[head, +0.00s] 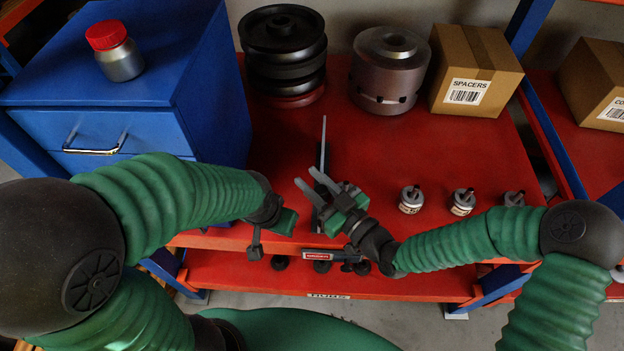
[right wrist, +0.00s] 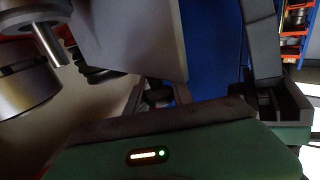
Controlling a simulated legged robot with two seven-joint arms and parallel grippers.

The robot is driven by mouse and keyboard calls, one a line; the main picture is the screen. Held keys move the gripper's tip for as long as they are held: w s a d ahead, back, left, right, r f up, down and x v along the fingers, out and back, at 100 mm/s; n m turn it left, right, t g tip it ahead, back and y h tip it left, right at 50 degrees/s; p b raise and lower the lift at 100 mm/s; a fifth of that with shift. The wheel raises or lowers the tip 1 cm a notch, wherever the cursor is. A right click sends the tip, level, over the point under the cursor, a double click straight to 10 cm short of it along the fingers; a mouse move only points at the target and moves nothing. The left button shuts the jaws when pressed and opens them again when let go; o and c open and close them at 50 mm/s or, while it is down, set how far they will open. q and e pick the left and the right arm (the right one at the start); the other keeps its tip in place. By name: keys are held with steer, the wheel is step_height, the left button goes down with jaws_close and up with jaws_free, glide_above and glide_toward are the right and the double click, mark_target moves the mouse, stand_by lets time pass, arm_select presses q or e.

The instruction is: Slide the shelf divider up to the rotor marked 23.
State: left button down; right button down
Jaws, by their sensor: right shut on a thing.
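The shelf divider (head: 322,150) is a thin dark upright plate on the red shelf, seen nearly edge-on in the head view. My right gripper (head: 316,184) is shut on it, with its grey fingers around the plate's near part. Small silver rotors stand to the right: a near one (head: 411,199), a middle one (head: 462,202) and a far one (head: 514,198). Their marks are too small to read. The divider is apart from them. A rotor with a shaft (right wrist: 28,78) shows large in the right wrist view. My left gripper (head: 262,240) hangs left of the divider; its jaw opening is unclear.
A blue cabinet (head: 110,50) with a red-lidded jar (head: 115,50) stands at left. Black discs (head: 283,50), a grey hub (head: 389,70) and a spacers box (head: 476,70) line the back. A dark bar with a red label (head: 335,256) is at the front. Mid-shelf is clear.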

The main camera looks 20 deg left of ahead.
stand_by(0.5)
arm_select(q)
steer(key=shift+f, duration=0.15)
arm_select(e)
steer(key=shift+w+d, duration=0.15)
steer(key=shift+d, duration=0.15)
steer(key=c, duration=1.1)
jaws_free()
steer(key=shift+c, duration=0.2)
arm_select(q)
steer(key=p+v, duration=0.2)
steer(key=w+p+v, duration=0.1)
steer(key=p+v, duration=0.1)
steer(key=shift+r, duration=0.3)
arm_select(e)
steer(key=v, duration=1.6)
steer(key=shift+d, duration=0.35)
